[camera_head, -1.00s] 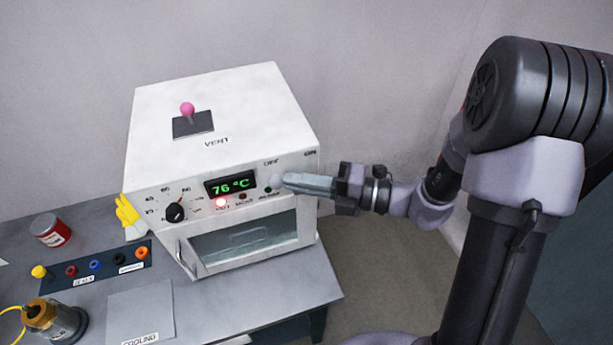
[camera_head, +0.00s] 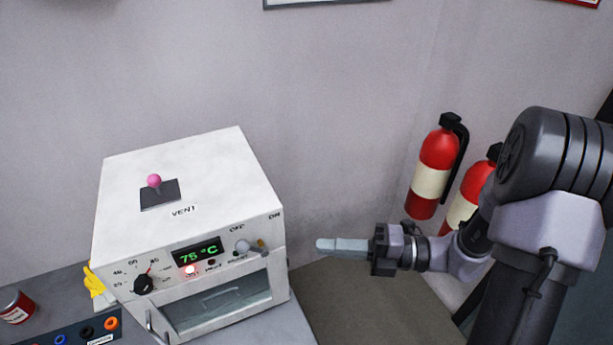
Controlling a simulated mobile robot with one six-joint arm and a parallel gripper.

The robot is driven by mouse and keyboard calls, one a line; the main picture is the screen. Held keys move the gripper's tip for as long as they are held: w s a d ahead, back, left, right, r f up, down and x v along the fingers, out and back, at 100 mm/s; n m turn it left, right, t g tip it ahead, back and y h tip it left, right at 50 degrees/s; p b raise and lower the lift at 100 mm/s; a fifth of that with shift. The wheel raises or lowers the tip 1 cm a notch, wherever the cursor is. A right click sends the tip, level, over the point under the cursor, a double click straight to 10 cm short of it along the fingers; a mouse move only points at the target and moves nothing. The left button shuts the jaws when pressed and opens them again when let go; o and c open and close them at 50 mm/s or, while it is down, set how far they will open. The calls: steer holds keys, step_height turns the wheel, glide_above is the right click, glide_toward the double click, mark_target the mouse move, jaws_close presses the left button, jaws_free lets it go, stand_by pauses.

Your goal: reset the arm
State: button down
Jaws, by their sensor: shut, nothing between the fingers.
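My gripper (camera_head: 326,245) is shut and empty. It points left and hangs in free air to the right of the white oven (camera_head: 183,238), apart from it. My arm reaches in from the right edge of the view. The oven's display (camera_head: 198,252) reads 75 °C in green. A red lamp (camera_head: 190,271) glows below the display. A switch lever (camera_head: 250,247) stands at the right of the front panel, by the OFF and ON labels. A black dial (camera_head: 144,285) sits at the left of the panel. The oven door (camera_head: 215,303) looks closed.
A pink-knobbed vent lever (camera_head: 154,182) stands on the oven's top. Two red fire extinguishers, one nearer the middle (camera_head: 436,170) and one partly behind my arm (camera_head: 468,195), are by the wall. A red can (camera_head: 16,307) and yellow gloves (camera_head: 94,286) are at left.

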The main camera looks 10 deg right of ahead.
steer(key=s+a+f+n+g+h+b, duration=0.35)
steer(key=s+n+h, duration=0.2)
steer(key=n, duration=0.55)
steer(key=s+a+f+n+g+h+b, duration=0.2)
steer(key=s+n+h+b, duration=0.4)
steer(key=n, duration=0.5)
steer(key=shift+s+d+r+n+t+h+b, duration=0.3)
steer(key=shift+d+n+t+h, duration=0.6)
steer(key=shift+n, duration=1.2)
steer(key=shift+s+d+r+n+t+h+b, duration=0.3)
steer(key=shift+d+n+t, duration=0.35)
steer(key=shift+n+t, duration=1.05)
steer(key=shift+s+d+r+n+t+h+b, duration=0.1)
steer(key=shift+d+r+n+t+h+b, duration=0.45)
steer(key=shift+n, duration=1.95)
steer(key=shift+d+f, duration=0.15)
steer(key=shift+d, duration=0.05)
